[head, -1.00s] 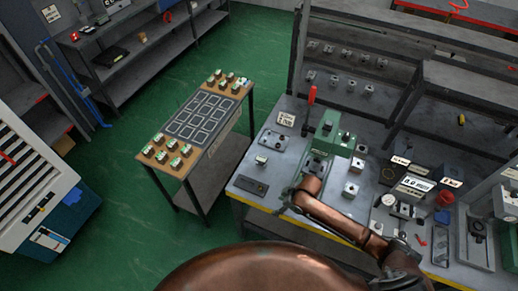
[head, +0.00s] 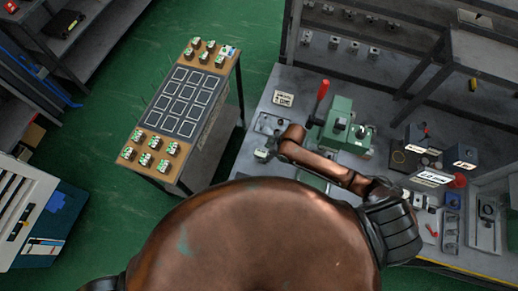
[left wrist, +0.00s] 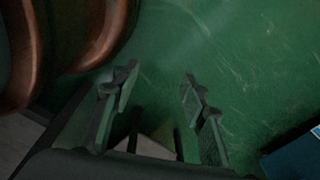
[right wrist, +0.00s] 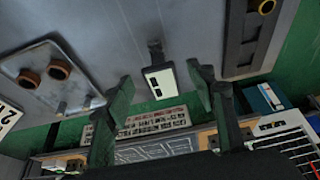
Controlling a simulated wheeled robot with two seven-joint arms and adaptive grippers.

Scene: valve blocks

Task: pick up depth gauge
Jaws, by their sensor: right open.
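The depth gauge appears to be a small dark device with a white display face (right wrist: 158,82). It lies on the grey bench in the right wrist view. My right gripper (right wrist: 162,90) is open, and the gauge shows between its fingers, beyond the tips. No contact is visible. In the head view my right arm bends down over the bench's left part, and its copper link hides most of the gripper. My left gripper (left wrist: 158,90) is open and empty over the green floor; it is not in the head view.
A plate with copper knobs (right wrist: 45,75) lies left of the gauge; a dark panel with a yellow ring (right wrist: 250,35) lies right. A green press with a red lever (head: 342,125) stands on the bench. A side table (head: 182,103) with several valve blocks stands left, across a floor gap.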

